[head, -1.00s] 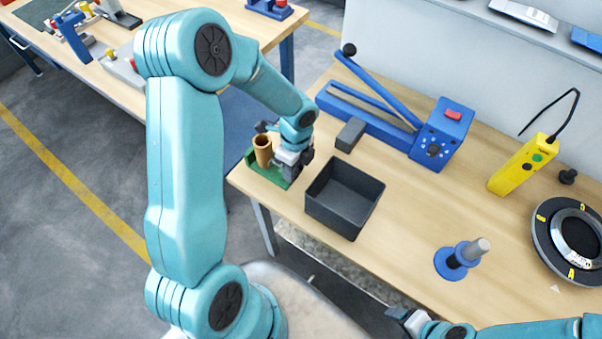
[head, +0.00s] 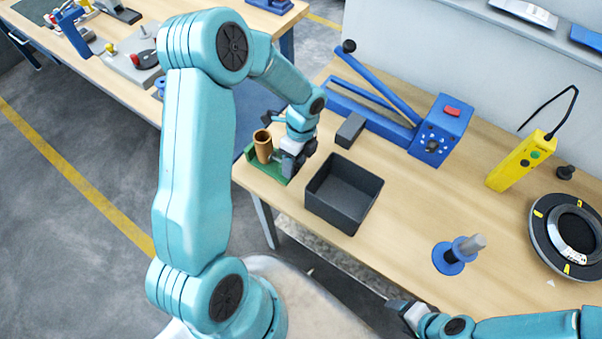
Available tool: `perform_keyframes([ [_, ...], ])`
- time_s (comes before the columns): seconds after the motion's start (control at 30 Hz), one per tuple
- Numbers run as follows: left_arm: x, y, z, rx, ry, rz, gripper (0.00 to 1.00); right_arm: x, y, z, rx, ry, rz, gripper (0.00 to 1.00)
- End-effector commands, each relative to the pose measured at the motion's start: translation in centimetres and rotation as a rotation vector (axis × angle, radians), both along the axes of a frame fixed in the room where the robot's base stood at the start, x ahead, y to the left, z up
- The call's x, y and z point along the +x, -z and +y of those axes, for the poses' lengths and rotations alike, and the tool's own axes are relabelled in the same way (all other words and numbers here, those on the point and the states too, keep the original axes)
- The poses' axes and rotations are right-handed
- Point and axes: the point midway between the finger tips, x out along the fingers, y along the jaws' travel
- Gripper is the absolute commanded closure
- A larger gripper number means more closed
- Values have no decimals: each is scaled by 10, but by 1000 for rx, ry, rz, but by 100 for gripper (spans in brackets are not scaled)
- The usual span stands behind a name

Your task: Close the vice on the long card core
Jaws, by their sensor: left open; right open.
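The card core (head: 262,146) is a brown tube standing upright at the green vice (head: 282,178) on the table's left corner. My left gripper (head: 287,168) is at the vice, just right of the core. Its fingers are open and small in view, and I cannot tell whether they touch the vice. The vice's jaws and handle are partly hidden by the gripper. My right gripper (head: 399,306) is open and empty near the table's front edge, low in the view.
A black open bin (head: 345,207) stands right of the vice, with a dark block (head: 350,130) behind it. A blue lever tool (head: 437,130), a yellow controller (head: 518,163), a blue spool stand (head: 447,257) and a dark ring (head: 541,236) occupy the table further right.

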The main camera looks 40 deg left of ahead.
Motion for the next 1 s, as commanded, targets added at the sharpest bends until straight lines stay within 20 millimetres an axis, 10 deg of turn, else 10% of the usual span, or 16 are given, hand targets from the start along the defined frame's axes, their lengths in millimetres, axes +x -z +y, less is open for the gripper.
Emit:
perform_keyframes([
  [0.13, -4, 8, 0, 19, -1, -144, 47, 0, 35, 0, 0, 0, 1, 33],
  [0.53, -5, 2, -1, 24, -1, -205, 47, 0, 41, 0, 0, 0, 0, 33],
  [1.0, -13, 4, -1, 59, -1, -511, 47, 0, 120, 0, 0, 0, 1, 33],
])
